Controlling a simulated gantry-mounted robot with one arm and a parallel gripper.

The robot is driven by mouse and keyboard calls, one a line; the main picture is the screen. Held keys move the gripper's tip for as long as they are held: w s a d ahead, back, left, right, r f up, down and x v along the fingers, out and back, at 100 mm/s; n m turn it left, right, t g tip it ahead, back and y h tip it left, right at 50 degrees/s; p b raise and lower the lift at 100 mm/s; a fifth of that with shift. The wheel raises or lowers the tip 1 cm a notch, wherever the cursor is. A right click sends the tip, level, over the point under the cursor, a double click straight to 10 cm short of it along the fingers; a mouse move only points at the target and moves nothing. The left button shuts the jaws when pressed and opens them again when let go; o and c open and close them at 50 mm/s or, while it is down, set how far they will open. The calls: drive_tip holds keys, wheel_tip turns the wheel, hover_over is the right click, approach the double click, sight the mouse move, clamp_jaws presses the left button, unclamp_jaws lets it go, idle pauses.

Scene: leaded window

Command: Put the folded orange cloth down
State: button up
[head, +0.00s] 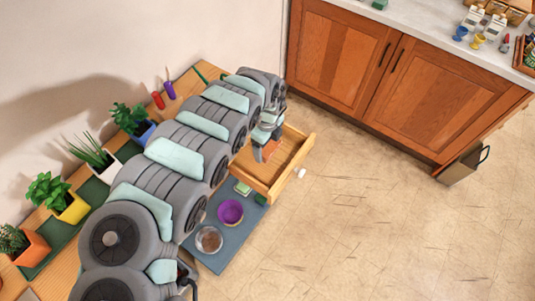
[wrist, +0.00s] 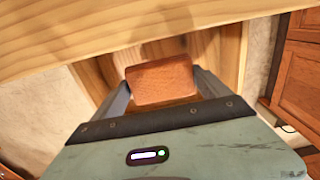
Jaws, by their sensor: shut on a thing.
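The folded orange cloth (head: 270,151) is a small orange block at the end of my arm in the head view. It shows large in the wrist view (wrist: 162,82), between my two fingers. My gripper (head: 264,153) is shut on it. The cloth is over the open wooden drawer (head: 301,164); I cannot tell whether it touches the drawer's floor. My arm hides part of the drawer and the bench behind it.
Potted plants (head: 95,155) line the wall. Wooden cabinets (head: 395,80) stand across a clear floor (head: 400,230).

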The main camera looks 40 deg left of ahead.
sight(267, 152)
drive_tip(key=shift+f+b, duration=0.5)
drive_tip(key=shift+f, duration=1.85)
drive_tip(key=shift+f, duration=0.1)
drive_tip(key=shift+f, duration=0.15)
drive_tip(key=o, duration=1.1)
wheel_tip(267, 152, up, 12)
drive_tip(key=p, duration=0.3)
drive_tip(key=shift+a+f, duration=0.15)
drive_tip(key=shift+f, duration=0.1)
drive_tip(key=shift+r, duration=0.5)
